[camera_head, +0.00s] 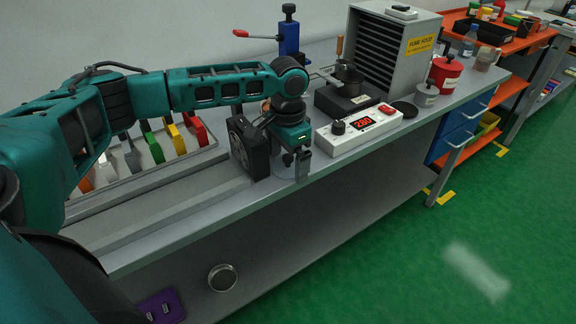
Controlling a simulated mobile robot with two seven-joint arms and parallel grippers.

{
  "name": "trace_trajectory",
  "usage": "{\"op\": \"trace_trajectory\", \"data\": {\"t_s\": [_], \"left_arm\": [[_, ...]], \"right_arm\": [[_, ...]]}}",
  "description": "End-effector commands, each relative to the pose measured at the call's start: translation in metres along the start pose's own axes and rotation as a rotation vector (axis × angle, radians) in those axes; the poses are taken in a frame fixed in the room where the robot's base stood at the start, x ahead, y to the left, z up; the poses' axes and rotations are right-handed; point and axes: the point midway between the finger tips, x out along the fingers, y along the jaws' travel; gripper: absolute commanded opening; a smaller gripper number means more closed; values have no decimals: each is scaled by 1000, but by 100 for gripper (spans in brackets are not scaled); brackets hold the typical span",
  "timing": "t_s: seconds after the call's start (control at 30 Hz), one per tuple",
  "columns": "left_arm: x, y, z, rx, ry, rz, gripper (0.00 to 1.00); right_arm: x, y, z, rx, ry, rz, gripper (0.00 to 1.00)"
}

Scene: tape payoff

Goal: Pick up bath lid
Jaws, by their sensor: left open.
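A flat black disc (405,109), which looks like the bath lid, lies on the grey bench to the right of the white control box. A small dark pot (348,79) sits on a black heater block behind that box; I cannot tell whether it has its own cover. My left gripper (296,164) points down over the front edge of the bench, left of the control box and well apart from the disc. It is open, and I see nothing between its fingers. My right gripper is not in view.
The white control box (358,131) with a red display stands between my left gripper and the disc. A black fan (249,147) is close on the gripper's left. A grey fume hood (392,45) stands behind, and red and white cans (445,73) stand right of the disc.

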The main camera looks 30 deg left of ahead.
Motion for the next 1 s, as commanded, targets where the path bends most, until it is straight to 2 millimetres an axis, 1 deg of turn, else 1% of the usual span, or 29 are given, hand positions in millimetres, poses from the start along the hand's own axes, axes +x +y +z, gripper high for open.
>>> {"op": "trace_trajectory", "data": {"t_s": [0.13, 0.7, 1.0], "left_arm": [[0, 0, 0, 0, 0, 0, 100], [-1, 0, 0, 1, 0, 0, 46], [-3, 0, 0, 1, 1, 0, 46]], "right_arm": [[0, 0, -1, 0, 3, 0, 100], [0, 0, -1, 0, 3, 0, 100], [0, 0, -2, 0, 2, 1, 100]]}}
